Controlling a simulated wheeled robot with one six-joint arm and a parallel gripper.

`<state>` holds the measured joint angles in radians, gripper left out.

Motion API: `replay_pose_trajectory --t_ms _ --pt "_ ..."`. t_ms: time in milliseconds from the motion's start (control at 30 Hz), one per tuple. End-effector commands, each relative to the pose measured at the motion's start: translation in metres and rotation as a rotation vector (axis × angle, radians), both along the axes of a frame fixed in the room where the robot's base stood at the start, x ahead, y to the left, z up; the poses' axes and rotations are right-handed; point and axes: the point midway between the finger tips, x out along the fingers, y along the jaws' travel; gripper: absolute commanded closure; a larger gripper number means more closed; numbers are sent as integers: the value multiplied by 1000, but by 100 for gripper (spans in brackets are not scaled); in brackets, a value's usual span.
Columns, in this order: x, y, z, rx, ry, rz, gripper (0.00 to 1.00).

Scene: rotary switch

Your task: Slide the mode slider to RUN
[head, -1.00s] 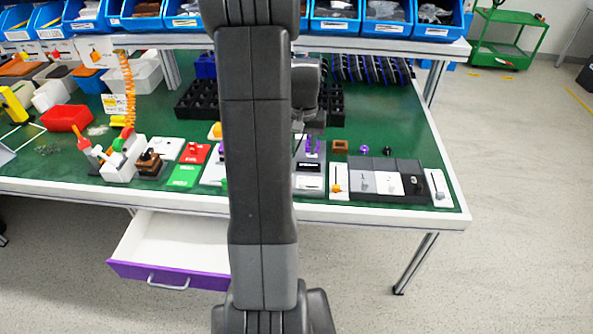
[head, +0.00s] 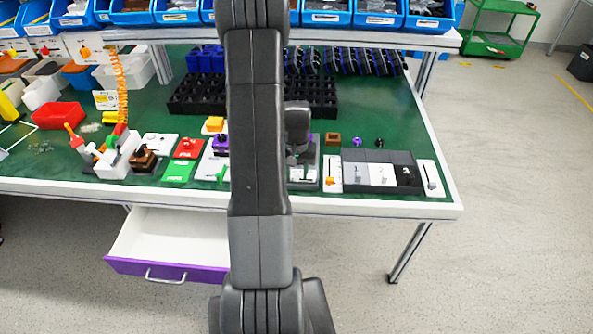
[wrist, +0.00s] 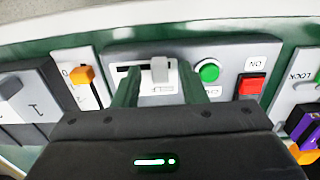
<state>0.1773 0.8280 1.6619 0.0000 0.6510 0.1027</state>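The slider panel (wrist: 198,50) is grey with a light inset; its slot holds a pale grey slider knob (wrist: 160,69) in the upper middle of the wrist view. The small labels by the slot are not legible. My gripper (wrist: 160,88) is open, with one finger on each side of the knob. I cannot tell whether either finger touches it. In the head view my wrist hides most of the panel (head: 304,174), and the fingertips cannot be made out.
A white panel with an orange slider knob (wrist: 84,75) is beside the slider panel. Black racks (head: 190,95) stand behind. An open drawer (head: 168,240) hangs below the table.

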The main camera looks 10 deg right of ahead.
Motion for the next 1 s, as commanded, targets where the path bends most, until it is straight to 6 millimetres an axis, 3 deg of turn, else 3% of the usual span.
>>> replay_pose_trajectory --t_ms 167,367,633,1000 --pt "0 0 0 0 0 0 62" --pt "0 0 0 0 0 0 100" --pt "-1 -4 0 0 0 -2 100" --pt "-12 -43 0 0 0 -1 100"
